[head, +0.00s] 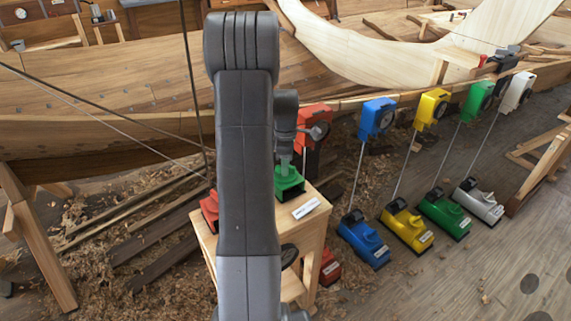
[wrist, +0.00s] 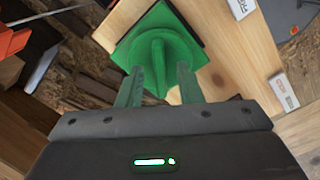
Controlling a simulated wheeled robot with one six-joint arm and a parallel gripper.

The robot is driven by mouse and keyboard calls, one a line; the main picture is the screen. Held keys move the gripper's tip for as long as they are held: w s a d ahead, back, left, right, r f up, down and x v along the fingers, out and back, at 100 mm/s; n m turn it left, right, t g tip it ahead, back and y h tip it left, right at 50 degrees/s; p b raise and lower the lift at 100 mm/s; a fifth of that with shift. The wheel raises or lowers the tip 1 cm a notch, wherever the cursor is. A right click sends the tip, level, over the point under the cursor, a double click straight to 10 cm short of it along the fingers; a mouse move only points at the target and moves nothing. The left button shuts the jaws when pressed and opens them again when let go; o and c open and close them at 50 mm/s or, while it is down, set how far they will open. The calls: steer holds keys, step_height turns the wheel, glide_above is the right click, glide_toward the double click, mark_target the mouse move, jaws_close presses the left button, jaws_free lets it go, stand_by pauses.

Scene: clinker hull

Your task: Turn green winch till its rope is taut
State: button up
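A green piece (wrist: 185,48) with a raised, rounded grip in its middle sits on the wooden stand; it also shows in the head view (head: 290,184). It may be the green winch, but no rope is visible on it. My gripper (wrist: 159,71) points down at it, with one finger on each side of the raised grip and gaps visible between. In the head view my gripper (head: 284,163) is partly hidden behind my arm. Another green unit (head: 478,97) is on the rail by the hull, with a straight-looking line to a green block (head: 444,212) on the floor.
The wooden stand (head: 318,220) also bears a red piece (head: 209,212) and a white label (head: 306,209). Similar red, blue (head: 377,117), yellow (head: 432,107) and white units line the rail. Dark lines cross the left. Planks and shavings cover the floor; boards at right are clearer.

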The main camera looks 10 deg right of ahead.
steer(key=shift+f, duration=0.25)
jaws_close()
steer(key=m, duration=0.5)
steer(key=shift+m+b, duration=0.35)
steer(key=shift+m, duration=0.05)
steer(key=m, duration=0.5)
steer(key=shift+m, duration=0.3)
